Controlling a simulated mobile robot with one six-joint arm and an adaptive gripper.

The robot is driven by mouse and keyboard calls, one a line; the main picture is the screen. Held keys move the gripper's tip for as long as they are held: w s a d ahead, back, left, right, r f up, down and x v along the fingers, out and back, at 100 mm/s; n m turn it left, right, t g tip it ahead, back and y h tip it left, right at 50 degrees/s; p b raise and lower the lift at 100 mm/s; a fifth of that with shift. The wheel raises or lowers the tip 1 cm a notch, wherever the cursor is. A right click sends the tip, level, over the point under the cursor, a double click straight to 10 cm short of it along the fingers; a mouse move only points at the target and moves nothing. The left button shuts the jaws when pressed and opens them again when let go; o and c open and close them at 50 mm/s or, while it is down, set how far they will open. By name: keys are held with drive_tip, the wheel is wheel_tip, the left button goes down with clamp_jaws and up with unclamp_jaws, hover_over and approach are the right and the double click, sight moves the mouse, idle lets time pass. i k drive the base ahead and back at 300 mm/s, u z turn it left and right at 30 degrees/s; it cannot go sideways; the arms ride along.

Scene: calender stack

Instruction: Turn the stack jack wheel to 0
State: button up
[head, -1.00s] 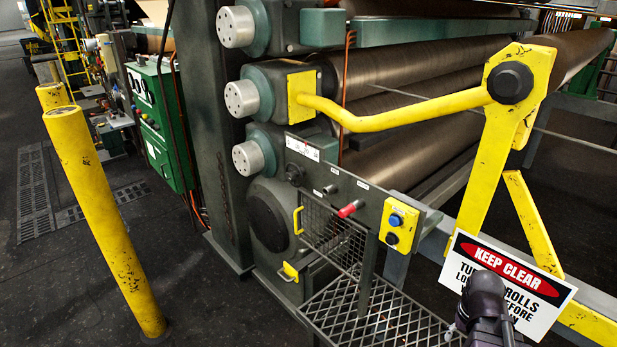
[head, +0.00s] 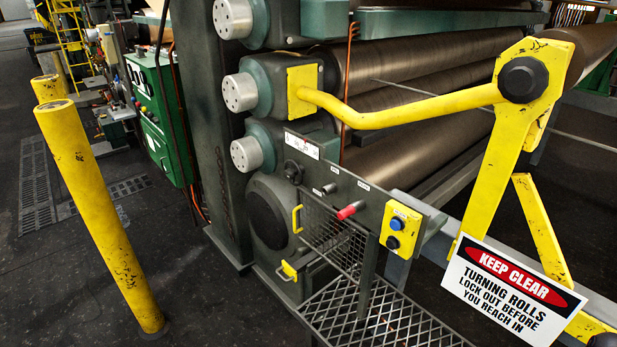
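A dark control panel (head: 335,178) is fixed to the front of the roll stack, near the middle of the head view. A round black knob or small wheel (head: 293,171) sits at its left end, below a white scale plate (head: 302,145). This may be the stack jack wheel, but I cannot tell for sure. Its setting is too small to read. A red-tipped lever (head: 350,210) and a small black knob (head: 329,188) are on the same panel. My gripper is not in view.
A yellow button box (head: 400,230) is at the panel's right end. A yellow arm (head: 420,108) crosses above. A mesh guard (head: 335,240) and a grate step (head: 375,320) are below. A KEEP CLEAR sign (head: 512,290) stands right. A yellow post (head: 95,210) stands left, with open floor beside it.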

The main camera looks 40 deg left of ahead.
sight(291, 174)
drive_tip(key=z, duration=0.25)
drive_tip(key=k, duration=1)
drive_tip(key=u, duration=1.4)
drive_tip(key=i, duration=1)
drive_tip(key=z, duration=0.1)
